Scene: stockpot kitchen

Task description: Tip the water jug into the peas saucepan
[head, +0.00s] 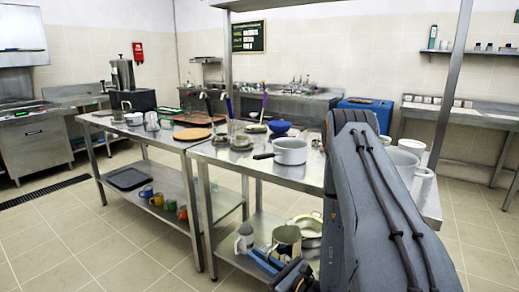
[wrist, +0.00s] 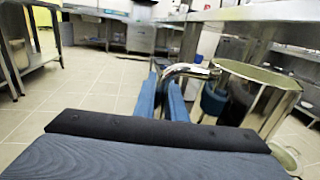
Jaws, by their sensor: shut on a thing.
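A metal jug (head: 287,241) is at lower-shelf height, in front of my gripper (head: 262,259). In the wrist view, the jug (wrist: 262,88) looks upright, with its curved handle (wrist: 190,70) at the blue fingers of my gripper (wrist: 164,88). My gripper is shut on this handle. The jug's inside looks dull grey-olive; I cannot make out a water level. A light grey saucepan (head: 291,151) with a dark handle pointing left stands on the steel table above. Its contents are hidden, so I cannot confirm peas.
The steel table (head: 225,160) has a lower shelf with a pale mug (head: 245,238) and a cream pot (head: 309,231) near the jug. A blue bowl (head: 279,127) stands behind the saucepan. A white pot (head: 403,163) is partly behind my arm.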

